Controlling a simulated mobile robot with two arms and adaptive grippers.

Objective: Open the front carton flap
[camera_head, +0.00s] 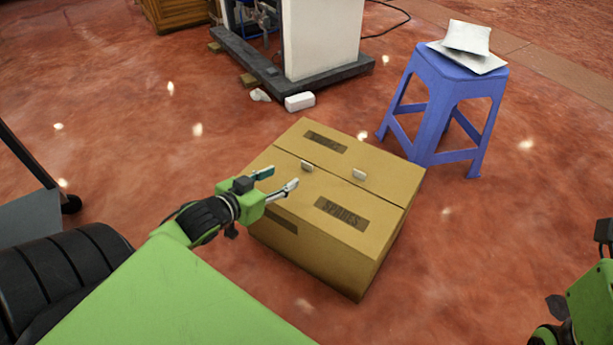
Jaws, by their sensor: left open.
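A brown carton (290,226) stands on the red floor in the middle of the view. Its top flaps lie closed, with a seam across the top. The near flap (325,222) has a dark printed label, and the far flap (365,152) has another. Two small pale tabs (307,166) (359,175) sit near the seam. My left gripper (278,181) is open, with nothing between its fingers, at the left part of the carton top. I cannot tell whether it touches the carton. My right arm shows only in part at the right edge; its fingers are not in view.
A blue stool (447,98) with pale flat packets (468,46) stands behind the carton to the right. A white machine on a dark base (262,73) is at the back, with a white block (299,102) before it. Floor right of the carton is free.

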